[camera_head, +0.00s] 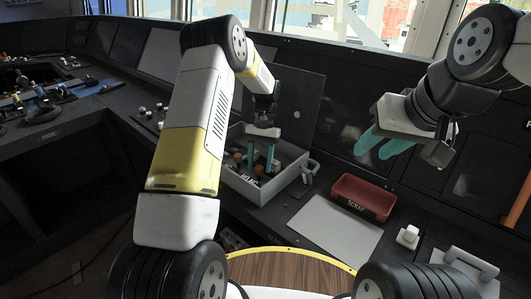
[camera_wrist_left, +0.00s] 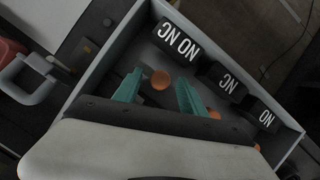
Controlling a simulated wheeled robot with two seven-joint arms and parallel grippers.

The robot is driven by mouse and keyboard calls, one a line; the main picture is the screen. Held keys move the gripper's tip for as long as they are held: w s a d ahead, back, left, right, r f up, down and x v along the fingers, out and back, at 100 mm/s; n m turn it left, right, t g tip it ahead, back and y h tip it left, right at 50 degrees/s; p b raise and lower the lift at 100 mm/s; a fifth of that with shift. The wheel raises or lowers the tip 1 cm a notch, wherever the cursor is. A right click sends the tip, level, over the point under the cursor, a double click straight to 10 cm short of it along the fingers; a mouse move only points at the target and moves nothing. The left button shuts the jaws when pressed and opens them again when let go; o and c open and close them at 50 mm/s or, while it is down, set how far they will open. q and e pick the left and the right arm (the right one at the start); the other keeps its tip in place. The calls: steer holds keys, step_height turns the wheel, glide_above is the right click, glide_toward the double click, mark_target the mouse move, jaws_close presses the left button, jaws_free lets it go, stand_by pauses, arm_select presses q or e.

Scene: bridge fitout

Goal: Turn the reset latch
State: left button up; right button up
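An open grey box (camera_head: 262,190) stands on the console with its lid raised. Inside are black blocks lettered NO and NC (camera_wrist_left: 225,82) and several orange round parts. I cannot tell for sure which part is the reset latch. My left gripper (camera_head: 260,157) reaches down into the box with its teal fingers apart. In the left wrist view an orange round knob (camera_wrist_left: 160,80) shows between the fingertips, with gaps on both sides. My right gripper (camera_head: 374,150) is raised to the right of the box, its teal fingers apart and empty.
A red tray marked SCRAP (camera_head: 364,196) stands right of the box. A pale flat panel (camera_head: 335,228) lies in front of it. A white block (camera_head: 408,236) and a grey handle (camera_head: 471,262) are further right. The raised lid (camera_head: 290,105) stands behind the left gripper.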

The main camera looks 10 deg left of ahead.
arm_select(q)
steer(key=v, duration=0.7)
steer(key=shift+w+r, duration=0.2)
steer(key=shift+r, duration=0.15)
